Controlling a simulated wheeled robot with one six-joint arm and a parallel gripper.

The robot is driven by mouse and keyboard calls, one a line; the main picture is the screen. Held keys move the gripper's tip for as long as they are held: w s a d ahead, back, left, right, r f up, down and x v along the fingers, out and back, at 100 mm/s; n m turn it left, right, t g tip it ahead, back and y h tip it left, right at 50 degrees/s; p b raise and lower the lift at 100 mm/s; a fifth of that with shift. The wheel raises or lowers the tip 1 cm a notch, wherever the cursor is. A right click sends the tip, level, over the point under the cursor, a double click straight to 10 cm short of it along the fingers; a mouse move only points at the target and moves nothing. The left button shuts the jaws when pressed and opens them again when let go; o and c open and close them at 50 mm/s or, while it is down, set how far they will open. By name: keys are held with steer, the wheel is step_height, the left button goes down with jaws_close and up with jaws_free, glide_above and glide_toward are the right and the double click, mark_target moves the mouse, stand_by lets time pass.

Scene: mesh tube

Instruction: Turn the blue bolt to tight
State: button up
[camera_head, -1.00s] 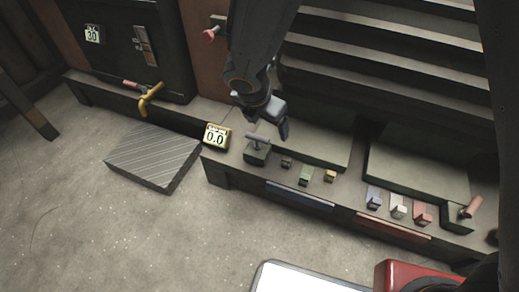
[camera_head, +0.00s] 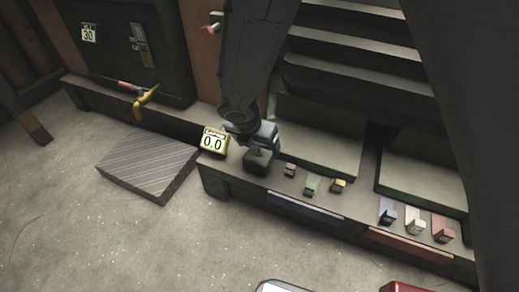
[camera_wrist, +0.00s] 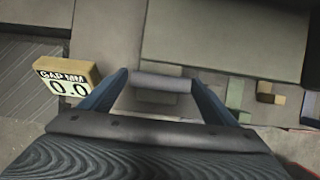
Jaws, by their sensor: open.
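The blue bolt shows in the wrist view as a grey-blue crossbar handle (camera_wrist: 160,82) above a small block. My gripper (camera_wrist: 161,77) is open, with one blue finger near each end of the crossbar. I cannot tell whether either finger touches it. In the head view my gripper (camera_head: 262,150) is over the bolt's dark block (camera_head: 255,166), and it hides most of the bolt. A yellow gap gauge (camera_head: 213,140) to the left of the block reads 0.0; it also shows in the wrist view (camera_wrist: 66,80).
Several small coloured blocks, among them a green one (camera_head: 312,184), line the bench's front edge to the right. A striped plate (camera_head: 148,166) lies on the floor at left. A yellow handle (camera_head: 146,101) sticks out behind it. Open floor lies in front.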

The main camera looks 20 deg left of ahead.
steer(key=shift+w+f, duration=0.15)
steer(key=shift+f, duration=0.15)
steer(key=c, duration=1.1)
steer(key=shift+o, duration=0.2)
